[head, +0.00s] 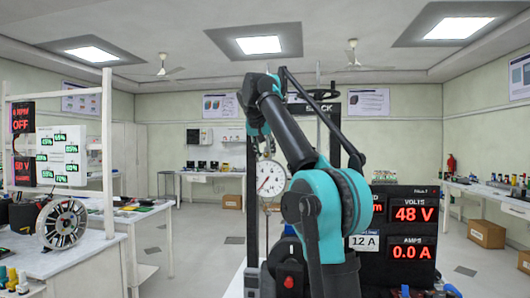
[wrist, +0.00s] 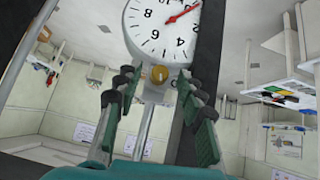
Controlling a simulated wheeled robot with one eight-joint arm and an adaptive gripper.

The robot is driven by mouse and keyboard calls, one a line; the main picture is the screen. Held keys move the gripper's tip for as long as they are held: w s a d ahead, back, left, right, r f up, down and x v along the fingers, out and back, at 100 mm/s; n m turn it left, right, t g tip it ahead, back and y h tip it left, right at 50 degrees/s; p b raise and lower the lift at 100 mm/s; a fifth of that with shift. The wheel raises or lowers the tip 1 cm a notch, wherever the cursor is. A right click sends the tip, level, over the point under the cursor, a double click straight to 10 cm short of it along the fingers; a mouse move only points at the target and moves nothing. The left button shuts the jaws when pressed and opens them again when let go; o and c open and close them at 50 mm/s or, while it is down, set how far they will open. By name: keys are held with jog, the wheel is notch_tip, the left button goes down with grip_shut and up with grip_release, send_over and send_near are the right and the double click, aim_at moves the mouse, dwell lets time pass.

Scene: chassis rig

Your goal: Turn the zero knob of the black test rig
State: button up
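The black test rig (head: 251,217) stands in front of me as a dark upright frame. A round white dial gauge (head: 268,178) with a red needle hangs in it. In the wrist view the dial (wrist: 160,28) appears upside down, its needle pointing to the upper right. A small brass knob (wrist: 158,75), which looks like the zero knob, sits on the gauge's pale housing by the dial's edge. My gripper (wrist: 156,82) is open, with one finger on each side of the knob and visible gaps between. In the head view my arm partly hides the gripper area above the dial.
A black display panel (head: 409,222) reading 48 V and 0.0 A stands right of my arm. A white bench (head: 75,262) with a motor wheel (head: 62,223) is at left. Open floor (head: 190,245) lies between bench and rig.

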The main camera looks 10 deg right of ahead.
jog(key=v, duration=1.2)
dwell(0.5)
